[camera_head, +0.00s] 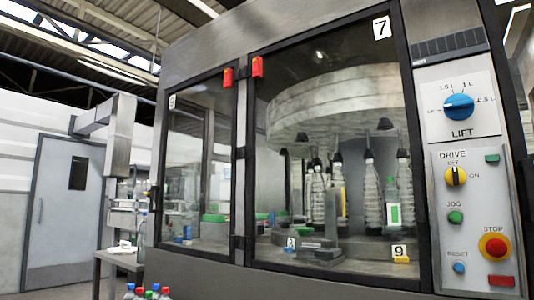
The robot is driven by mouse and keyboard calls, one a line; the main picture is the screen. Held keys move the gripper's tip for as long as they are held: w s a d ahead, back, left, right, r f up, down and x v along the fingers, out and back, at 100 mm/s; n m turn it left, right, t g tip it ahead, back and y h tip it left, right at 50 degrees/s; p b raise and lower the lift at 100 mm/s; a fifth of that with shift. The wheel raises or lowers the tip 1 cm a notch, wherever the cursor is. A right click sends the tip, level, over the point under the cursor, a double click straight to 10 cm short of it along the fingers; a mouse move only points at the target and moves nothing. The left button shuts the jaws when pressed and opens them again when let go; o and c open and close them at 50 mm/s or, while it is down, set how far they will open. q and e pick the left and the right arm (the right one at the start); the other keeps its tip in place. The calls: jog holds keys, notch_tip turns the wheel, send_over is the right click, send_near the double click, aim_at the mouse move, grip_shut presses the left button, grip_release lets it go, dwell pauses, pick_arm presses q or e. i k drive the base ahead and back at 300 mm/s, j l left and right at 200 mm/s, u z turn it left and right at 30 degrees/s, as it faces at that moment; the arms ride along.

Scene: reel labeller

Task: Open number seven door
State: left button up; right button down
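The number seven door (340,75) is the large framed glass door in the middle of the machine. It has a black frame and a white label with a 7 (381,27) at its top right corner. It looks closed. A red latch-like block (257,67) sits at its upper left edge, and black hinge-like pieces show along its left side. Bottles and a round carousel show through the glass. Neither of my grippers is in view.
A narrower glass door (197,150) stands to the left, with its own red block (228,77). A control panel (472,200) with a blue LIFT knob (459,107) and a red STOP button (495,246) is on the right. A small table (120,258) and bottles (147,292) stand at lower left.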

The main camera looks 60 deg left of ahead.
aim_at(254, 72)
jog(key=u, duration=1.45)
jog(key=i+l+z, duration=0.2)
jog(key=i+l, duration=0.4)
jog(key=l, duration=0.1)
